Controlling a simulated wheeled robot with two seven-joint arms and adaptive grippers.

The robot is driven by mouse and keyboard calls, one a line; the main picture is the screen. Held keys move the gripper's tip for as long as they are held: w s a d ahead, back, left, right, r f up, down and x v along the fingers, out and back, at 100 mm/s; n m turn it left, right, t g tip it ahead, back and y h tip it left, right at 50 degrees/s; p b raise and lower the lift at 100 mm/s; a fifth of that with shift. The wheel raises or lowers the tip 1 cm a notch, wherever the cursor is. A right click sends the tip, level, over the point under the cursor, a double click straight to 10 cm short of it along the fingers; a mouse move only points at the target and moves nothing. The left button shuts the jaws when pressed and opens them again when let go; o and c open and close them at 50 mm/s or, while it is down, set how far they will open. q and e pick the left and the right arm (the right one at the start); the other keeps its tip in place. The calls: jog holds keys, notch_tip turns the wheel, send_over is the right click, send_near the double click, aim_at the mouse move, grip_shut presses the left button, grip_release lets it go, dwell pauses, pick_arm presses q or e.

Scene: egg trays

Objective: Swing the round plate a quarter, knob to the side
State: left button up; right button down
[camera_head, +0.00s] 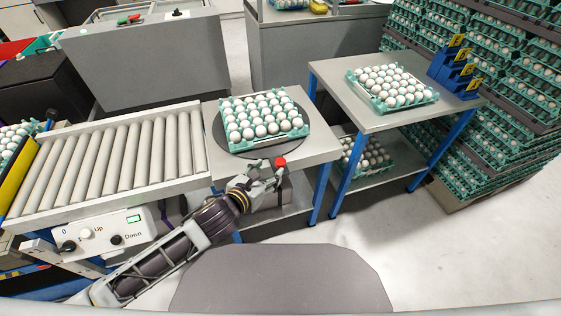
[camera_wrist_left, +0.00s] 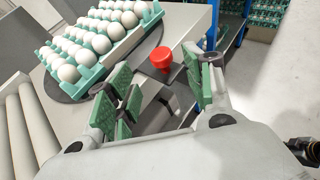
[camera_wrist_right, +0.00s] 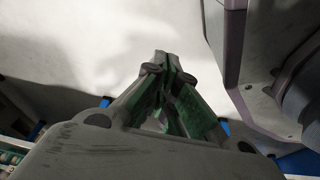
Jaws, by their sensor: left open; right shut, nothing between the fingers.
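The round dark plate (camera_head: 222,137) lies on the grey table, with a green tray of white eggs (camera_head: 262,118) on it. Its red knob (camera_head: 281,162) is at the near side of the plate, toward me. My left gripper (camera_head: 268,172) is at the table's near edge, just by the knob. In the left wrist view the red knob (camera_wrist_left: 161,58) shows beyond and between the spread fingers (camera_wrist_left: 165,85); whether a finger touches it I cannot tell. My right gripper (camera_wrist_right: 168,62) is shut and empty in the right wrist view, over pale floor, and is not in the head view.
A roller conveyor (camera_head: 110,155) adjoins the plate's table on the left, with a control box (camera_head: 112,232) in front. A second table (camera_head: 362,118) on the right carries another egg tray (camera_head: 390,87) and blue holders (camera_head: 452,76). Stacked egg trays stand at far right.

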aim_at(280, 162)
pick_arm(q)
jog(key=x, duration=0.4)
jog(key=shift+w+d+f+b, duration=0.1)
jog(key=shift+w+d+b, duration=0.1)
jog(key=shift+w+b, duration=0.1)
jog(key=shift+b+x, duration=0.3)
jog(key=shift+x, duration=1.5)
jog(key=shift+w+d+f, duration=0.25)
jog(key=shift+w, duration=0.2)
jog(key=c, duration=1.1)
grip_shut()
pick_arm(e)
jog(key=w+a+r, duration=0.2)
jog(key=a+r, duration=0.1)
jog(key=shift+w+r, duration=0.2)
jog(key=shift+w, duration=0.1)
